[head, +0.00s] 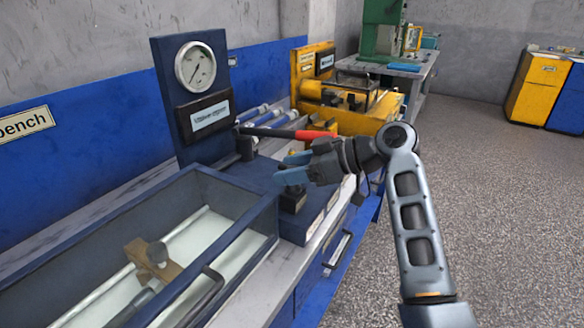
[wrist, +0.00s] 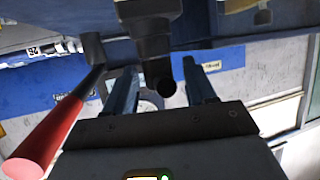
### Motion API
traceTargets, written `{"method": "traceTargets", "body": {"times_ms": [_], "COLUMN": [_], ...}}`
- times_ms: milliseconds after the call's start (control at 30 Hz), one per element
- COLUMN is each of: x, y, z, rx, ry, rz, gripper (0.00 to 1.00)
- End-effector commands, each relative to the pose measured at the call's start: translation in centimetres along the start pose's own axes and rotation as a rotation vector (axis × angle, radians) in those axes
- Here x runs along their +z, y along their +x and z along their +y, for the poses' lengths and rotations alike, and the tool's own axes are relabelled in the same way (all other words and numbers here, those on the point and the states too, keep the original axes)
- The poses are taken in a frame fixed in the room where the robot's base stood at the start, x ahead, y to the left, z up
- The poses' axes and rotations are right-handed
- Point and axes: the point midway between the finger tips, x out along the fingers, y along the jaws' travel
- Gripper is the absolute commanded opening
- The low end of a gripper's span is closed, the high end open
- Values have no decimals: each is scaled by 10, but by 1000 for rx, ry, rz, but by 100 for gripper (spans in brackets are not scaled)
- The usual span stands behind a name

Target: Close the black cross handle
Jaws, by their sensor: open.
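My gripper (head: 285,168) is above the blue bench unit in the head view, with its two blue fingers apart. A black fitting (head: 292,200), likely the black cross handle's mount, stands just below the fingers; the cross shape itself is not clear there. In the wrist view my gripper (wrist: 160,72) is open, and a dark stem (wrist: 155,45) with a round black end, likely part of the black cross handle, shows between the fingers. I see a gap on each side of it, and the fingers are not closed on it. Whether they touch it cannot be told.
A lever with a red grip (head: 316,134) reaches over the unit just behind my gripper; the red grip (wrist: 50,135) is at left in the wrist view. A gauge panel (head: 188,100) stands behind. An open-topped blue tank (head: 225,190) is at left. Floor at right is clear.

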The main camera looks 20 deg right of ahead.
Motion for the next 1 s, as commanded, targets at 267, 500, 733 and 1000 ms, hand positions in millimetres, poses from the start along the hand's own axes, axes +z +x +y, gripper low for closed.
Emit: {"method": "traceTargets", "body": {"times_ms": [267,500,733,1000], "x": [0,0,0,-1], "y": [0,0,0,0], "z": [0,0,0,1], "rx": [1,1,2,21], "ry": [0,0,0,7], "rz": [0,0,0,1], "gripper": [50,27,5,4]}}
